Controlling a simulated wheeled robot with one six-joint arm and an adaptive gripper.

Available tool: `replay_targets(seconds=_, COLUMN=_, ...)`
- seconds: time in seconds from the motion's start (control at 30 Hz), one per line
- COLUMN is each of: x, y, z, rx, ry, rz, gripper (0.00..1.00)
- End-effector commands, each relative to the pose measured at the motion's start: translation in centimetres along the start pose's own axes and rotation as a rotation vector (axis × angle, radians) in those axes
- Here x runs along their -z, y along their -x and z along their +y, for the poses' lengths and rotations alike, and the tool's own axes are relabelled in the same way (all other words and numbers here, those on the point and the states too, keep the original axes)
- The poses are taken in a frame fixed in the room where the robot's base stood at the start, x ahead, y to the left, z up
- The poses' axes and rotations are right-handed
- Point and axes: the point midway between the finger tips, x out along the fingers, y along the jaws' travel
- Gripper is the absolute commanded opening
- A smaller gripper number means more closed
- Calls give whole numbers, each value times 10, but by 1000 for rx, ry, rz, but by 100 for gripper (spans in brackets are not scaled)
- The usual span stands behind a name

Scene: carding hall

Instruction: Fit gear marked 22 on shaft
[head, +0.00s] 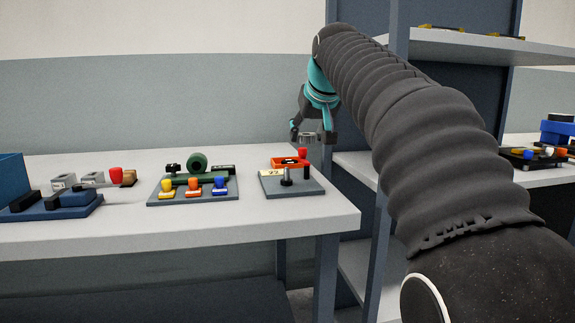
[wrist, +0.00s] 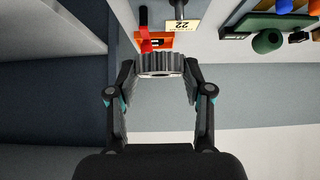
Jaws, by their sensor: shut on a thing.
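My gripper (head: 312,137) is shut on a grey toothed gear (wrist: 160,64), gripped at its rim between both fingers. In the head view the gear hangs above the back right of a small grey board (head: 291,190), apart from it. No number can be read on the gear. On the board a dark upright shaft (head: 286,176) stands beside a yellow card reading 22 (head: 272,172). A second short grey post (head: 306,172) stands right of it. The card also shows in the wrist view (wrist: 182,25), beyond the gear.
An orange tray (head: 286,162) and a red knob (head: 303,153) sit at the board's back. Left is a board (head: 165,200) with a green roller (head: 197,163) and several coloured knobs. A blue fixture (head: 55,205) stands further left. A shelf rack post (head: 380,240) rises right of the table.

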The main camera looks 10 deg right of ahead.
Motion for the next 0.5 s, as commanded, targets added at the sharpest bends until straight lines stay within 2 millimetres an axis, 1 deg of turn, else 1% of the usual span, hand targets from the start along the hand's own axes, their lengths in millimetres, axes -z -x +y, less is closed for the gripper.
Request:
replay_targets(seconds=0.03, x=2, y=-12, z=-6, rx=2, ry=2, rz=-3, gripper=10)
replay_targets(seconds=0.2, x=9, y=-46, z=-20, rx=0, ry=1, rz=-1, gripper=10)
replay_targets(seconds=0.33, x=13, y=-64, z=-28, rx=-1, ry=-1, rz=0, gripper=10)
replay_targets(seconds=0.5, x=14, y=-75, z=-30, rx=-3, ry=-2, rz=1, gripper=10)
